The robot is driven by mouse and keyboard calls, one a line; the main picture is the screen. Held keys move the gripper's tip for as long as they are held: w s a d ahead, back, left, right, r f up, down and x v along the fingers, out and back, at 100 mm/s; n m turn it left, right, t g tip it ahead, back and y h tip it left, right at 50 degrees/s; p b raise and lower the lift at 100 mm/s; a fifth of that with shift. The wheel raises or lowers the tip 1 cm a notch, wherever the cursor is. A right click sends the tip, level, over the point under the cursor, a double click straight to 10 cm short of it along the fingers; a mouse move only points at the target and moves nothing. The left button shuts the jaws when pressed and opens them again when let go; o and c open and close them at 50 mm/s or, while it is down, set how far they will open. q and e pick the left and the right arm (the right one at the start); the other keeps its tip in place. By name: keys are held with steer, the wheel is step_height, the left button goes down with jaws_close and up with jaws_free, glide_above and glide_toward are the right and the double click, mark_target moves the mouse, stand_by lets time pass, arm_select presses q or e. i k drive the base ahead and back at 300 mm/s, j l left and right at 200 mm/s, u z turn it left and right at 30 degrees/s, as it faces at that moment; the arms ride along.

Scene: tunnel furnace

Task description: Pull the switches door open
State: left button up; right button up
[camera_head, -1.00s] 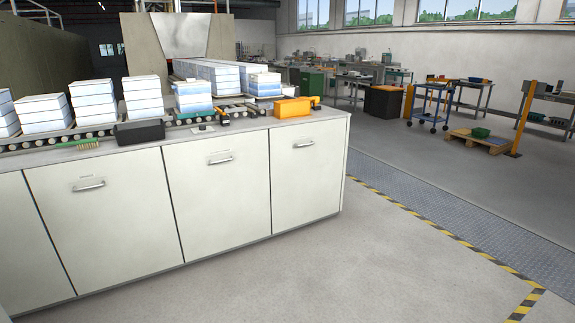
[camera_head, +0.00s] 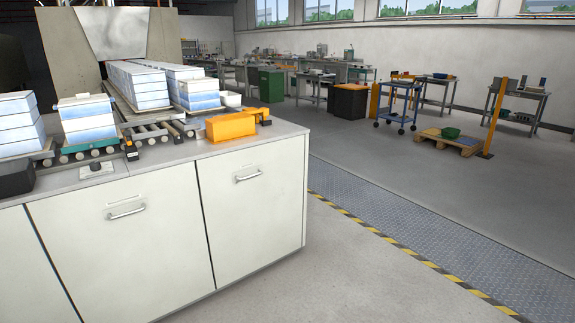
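A long white cabinet stands at the left, with several flat doors. Its right end door (camera_head: 252,215) has a short metal handle (camera_head: 249,178) near the top and looks shut. The door to its left (camera_head: 125,245) also has a handle (camera_head: 126,212) and looks shut. I cannot tell from any label which one is the switches door. Neither of my grippers shows in the view.
On the cabinet top (camera_head: 170,178) are an orange box (camera_head: 231,126), a black box (camera_head: 15,178) and stacked white-blue blocks (camera_head: 88,118) on rollers. Open floor lies to the right, with a metal-plate walkway (camera_head: 420,225) edged in yellow and black. A blue cart (camera_head: 397,105) stands farther back.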

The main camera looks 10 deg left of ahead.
mark_target(252, 198)
steer(key=i+l+u, duration=0.1)
steer(key=i+u, duration=0.15)
steer(key=i, duration=0.3)
steer(key=i+l+u, duration=0.3)
steer(key=i, duration=0.25)
steer(key=i+l+u, duration=0.25)
steer(key=i, duration=0.25)
